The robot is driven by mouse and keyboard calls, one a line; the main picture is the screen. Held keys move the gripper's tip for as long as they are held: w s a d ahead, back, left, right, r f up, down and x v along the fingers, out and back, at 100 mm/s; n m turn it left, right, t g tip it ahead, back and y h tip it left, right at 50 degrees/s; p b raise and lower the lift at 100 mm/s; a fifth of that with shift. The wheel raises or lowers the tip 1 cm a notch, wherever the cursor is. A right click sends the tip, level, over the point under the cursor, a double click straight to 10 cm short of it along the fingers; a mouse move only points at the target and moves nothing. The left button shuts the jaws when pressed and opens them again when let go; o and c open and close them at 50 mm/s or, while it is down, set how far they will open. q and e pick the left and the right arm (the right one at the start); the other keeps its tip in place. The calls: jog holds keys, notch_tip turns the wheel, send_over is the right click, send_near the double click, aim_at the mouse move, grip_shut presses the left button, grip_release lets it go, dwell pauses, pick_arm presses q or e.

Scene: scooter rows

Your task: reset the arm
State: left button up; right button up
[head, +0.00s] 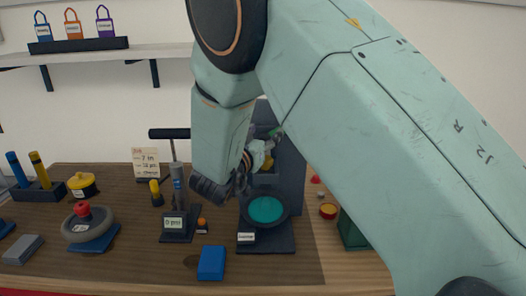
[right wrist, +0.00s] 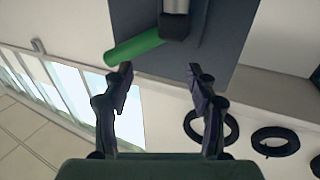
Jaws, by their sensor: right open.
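My right arm comes in from the right and fills much of the head view. Its gripper (head: 226,188) hangs above the bench, in front of a dark upright stand, and partly hides it. In the right wrist view the two fingers of this gripper (right wrist: 160,72) are spread apart with nothing between them. A green bar (right wrist: 136,45) and a grey metal post with a dark block lie beyond the fingertips; I cannot tell how far. My left gripper is in neither view.
The wooden bench (head: 140,260) holds a teal round dish (head: 265,209) on a dark base, a blue block (head: 211,263), a grey wheel with a red knob (head: 84,222) and a yellow pot (head: 82,185). A wall shelf (head: 160,52) is at upper left. Black rings (right wrist: 272,140) show in the right wrist view.

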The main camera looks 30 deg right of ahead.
jog(key=shift+r, duration=0.8)
jog(key=shift+w, duration=0.1)
jog(key=shift+a+f, duration=0.1)
